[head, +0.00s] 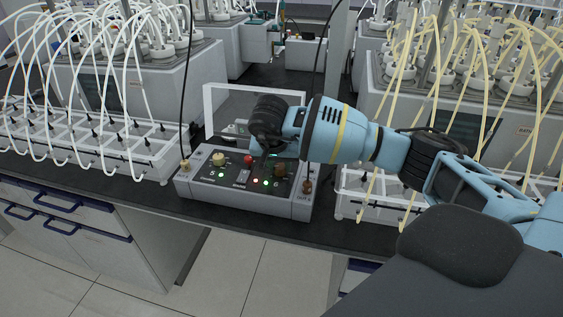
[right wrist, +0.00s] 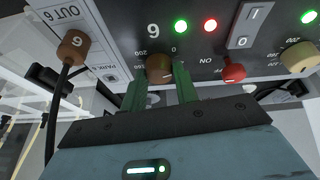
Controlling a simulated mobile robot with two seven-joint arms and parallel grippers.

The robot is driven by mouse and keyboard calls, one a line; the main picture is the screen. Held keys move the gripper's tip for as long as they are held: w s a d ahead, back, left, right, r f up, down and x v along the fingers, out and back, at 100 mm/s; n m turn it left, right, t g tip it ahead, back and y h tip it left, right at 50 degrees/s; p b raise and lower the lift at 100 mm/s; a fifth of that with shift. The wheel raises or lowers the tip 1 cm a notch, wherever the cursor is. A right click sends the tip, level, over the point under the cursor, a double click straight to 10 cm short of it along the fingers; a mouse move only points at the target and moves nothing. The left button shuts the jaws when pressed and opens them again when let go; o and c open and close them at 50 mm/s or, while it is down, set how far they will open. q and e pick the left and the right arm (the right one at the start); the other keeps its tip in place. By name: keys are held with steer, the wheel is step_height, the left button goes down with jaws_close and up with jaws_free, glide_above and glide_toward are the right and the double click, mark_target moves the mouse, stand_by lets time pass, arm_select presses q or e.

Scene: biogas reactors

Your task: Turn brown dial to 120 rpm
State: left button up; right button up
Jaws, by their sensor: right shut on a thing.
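The brown dial (right wrist: 158,68) sits on the dark panel of the control box, below a "9"-like number as seen upside down. In the right wrist view the two green fingers of my right gripper (right wrist: 159,84) are shut on it, one on each side. Scale marks 200 and 0 show beside it; its pointer cannot be read. In the head view the brown dial (head: 281,169) shows at the right of the control box (head: 240,201). My right gripper (head: 270,163) comes down over it from above, its fingertips partly hidden. My left gripper is not in view.
A red knob (right wrist: 232,70), a cream dial (right wrist: 297,58) and a switch (right wrist: 243,30) sit beside the dial. A brown plug (right wrist: 72,47) with a black cable is in OUT 6. Tube racks (head: 80,140) flank the box; a clear-panelled frame stands behind it.

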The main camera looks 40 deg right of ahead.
steer(key=m+g, duration=0.1)
steer(key=m, duration=0.1)
steer(key=m+p, duration=0.1)
steer(key=m, duration=0.1)
steer(key=shift+w+r+m+g+h, duration=0.15)
steer(key=shift+m+g+h, duration=0.15)
steer(key=shift+g+h, duration=0.1)
steer(key=m+g, duration=0.1)
steer(key=m, duration=0.3)
steer(key=shift+w+m+g, duration=0.15)
steer(key=shift+m+g, duration=0.15)
steer(key=shift+g, duration=0.1)
steer(key=m+g, duration=0.1)
steer(key=m, duration=0.1)
steer(key=shift+m, duration=0.4)
steer(key=m, duration=0.1)
steer(key=m+g, duration=0.1)
steer(key=m, duration=0.1)
steer(key=shift+w+f+y+b, duration=0.2)
steer(key=shift+y+b, duration=0.1)
steer(key=shift+y, duration=0.1)
steer(key=m+g, duration=0.1)
steer(key=m, duration=0.2)
steer(key=shift+d+y, duration=0.1)
steer(key=shift+y, duration=0.3)
arm_select(q)
steer(key=shift+b, duration=0.3)
arm_select(e)
steer(key=shift+m, duration=0.6)
